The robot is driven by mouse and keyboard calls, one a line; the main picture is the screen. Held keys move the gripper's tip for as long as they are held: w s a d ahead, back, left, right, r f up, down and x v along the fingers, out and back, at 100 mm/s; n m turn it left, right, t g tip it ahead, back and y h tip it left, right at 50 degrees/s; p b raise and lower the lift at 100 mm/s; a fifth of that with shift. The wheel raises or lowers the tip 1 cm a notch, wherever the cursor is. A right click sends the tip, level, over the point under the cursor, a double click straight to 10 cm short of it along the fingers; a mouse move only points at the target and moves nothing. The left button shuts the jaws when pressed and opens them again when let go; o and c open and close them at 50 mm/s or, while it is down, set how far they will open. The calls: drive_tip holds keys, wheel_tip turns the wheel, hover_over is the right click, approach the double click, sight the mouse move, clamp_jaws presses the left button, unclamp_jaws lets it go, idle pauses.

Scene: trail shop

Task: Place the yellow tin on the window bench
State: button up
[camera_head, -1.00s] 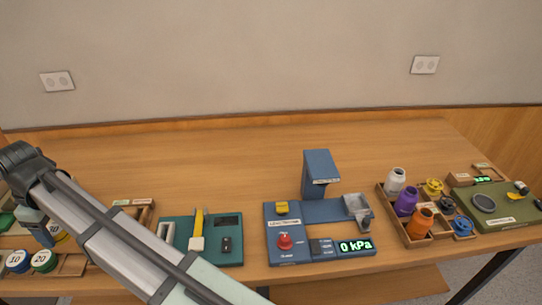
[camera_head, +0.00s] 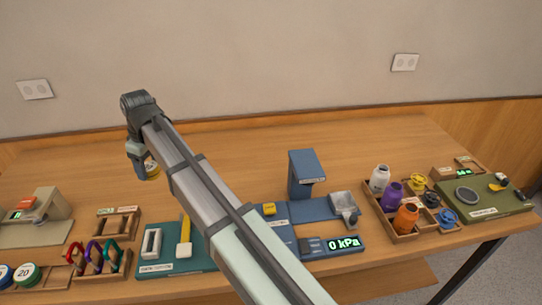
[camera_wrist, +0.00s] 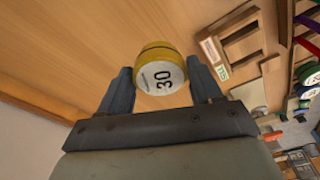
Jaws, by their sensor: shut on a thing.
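The yellow tin (camera_wrist: 160,72) has a white face marked 30 and sits between the two fingers of my gripper (camera_wrist: 162,88) in the wrist view. My gripper is shut on it. In the head view the tin (camera_head: 152,169) shows as a small yellow edge beside my gripper (camera_head: 140,166), above the wooden table at the left. The gripper and tin appear raised off the tabletop. I cannot pick out a window bench in these views.
Wooden racks with carabiners (camera_head: 98,260) and tins marked 20 (camera_head: 27,274) lie front left. A teal board (camera_head: 180,262), a blue gauge station (camera_head: 330,245), a bottle tray (camera_head: 405,238) and a green board (camera_head: 490,209) line the front. The table's back (camera_head: 240,145) is clear.

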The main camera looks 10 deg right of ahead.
drive_tip(key=w+d+m, duration=0.1)
drive_tip(key=w+d, duration=0.2)
drive_tip(key=d, duration=0.4)
drive_tip(key=w+d+m, duration=0.1)
drive_tip(key=w+d, duration=0.3)
drive_tip(key=d, duration=0.2)
drive_tip(key=w+d+m+h, duration=0.15)
drive_tip(key=d+m, duration=0.45)
drive_tip(key=d, duration=3.1)
drive_tip(key=shift+t+y, duration=0.25)
drive_tip(key=shift+t, duration=0.15)
drive_tip(key=shift+w+a+f, duration=0.1)
drive_tip(key=shift+w+f, duration=0.1)
drive_tip(key=shift+f, duration=2.4)
drive_tip(key=shift+w+f, duration=0.2)
drive_tip(key=shift+f, duration=2.4)
drive_tip(key=o, duration=1)
drive_tip(key=shift+f, duration=0.1)
drive_tip(key=shift+o, duration=0.2)
wheel_tip(320, 180, up, 12)
drive_tip(key=s, duration=0.1)
drive_tip(key=shift+s+d, duration=0.35)
